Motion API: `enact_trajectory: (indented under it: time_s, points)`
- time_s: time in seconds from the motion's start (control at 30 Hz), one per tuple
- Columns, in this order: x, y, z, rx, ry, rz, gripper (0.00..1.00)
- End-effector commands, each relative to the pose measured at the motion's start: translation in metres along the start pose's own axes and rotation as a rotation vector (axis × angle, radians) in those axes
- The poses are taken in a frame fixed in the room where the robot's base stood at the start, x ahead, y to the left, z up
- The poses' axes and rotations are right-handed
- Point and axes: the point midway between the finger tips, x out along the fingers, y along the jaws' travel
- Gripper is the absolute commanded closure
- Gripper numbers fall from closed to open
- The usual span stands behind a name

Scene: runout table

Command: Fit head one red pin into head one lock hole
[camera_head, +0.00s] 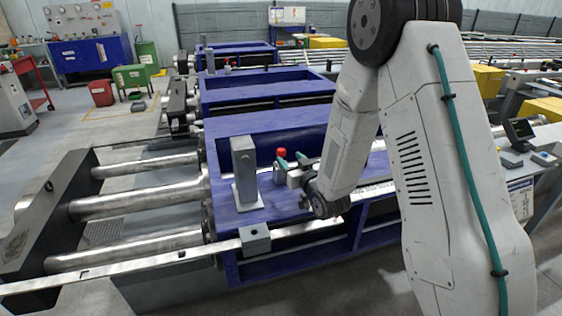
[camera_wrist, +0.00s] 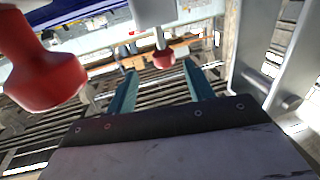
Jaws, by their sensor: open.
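In the wrist view a large red knob (camera_wrist: 40,70) fills the upper left, close to the camera and outside the fingers. A smaller red knob (camera_wrist: 164,59) sits under a grey block, in line with the gap between my fingertips (camera_wrist: 160,70). I cannot tell which knob is the one in the head view. My gripper is open, with nothing visibly held. A grey block (camera_head: 255,240) with a dark hole in its top sits at the bed's front edge; I cannot tell whether it is the lock.
A tall grey post (camera_head: 245,172) stands on the blue bed (camera_head: 222,152) left of my gripper. Thick steel bars (camera_head: 145,201) run left to a dark end plate (camera_head: 48,215). A flat rail (camera_head: 120,268) crosses the front. Similar blue beds stand behind.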

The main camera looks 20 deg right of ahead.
Motion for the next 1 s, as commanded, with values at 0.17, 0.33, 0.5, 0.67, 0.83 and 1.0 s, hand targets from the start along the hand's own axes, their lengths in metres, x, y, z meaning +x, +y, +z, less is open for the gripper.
enact_trajectory:
  time_s: [0.17,0.33,0.5,0.67,0.83,1.0]
  points:
    - [0.022,-0.004,-0.001,-0.001,0.000,-0.001,0.47]
    - [0.048,-0.007,-0.001,-0.001,-0.001,0.000,0.47]
    - [0.059,-0.006,-0.001,0.000,-0.003,0.001,0.47]
    - [0.059,-0.006,-0.001,0.000,-0.003,0.001,0.47]
    - [0.059,-0.006,-0.001,0.000,-0.003,0.001,0.83]
    - [0.059,-0.006,-0.001,0.000,-0.002,0.001,0.97]
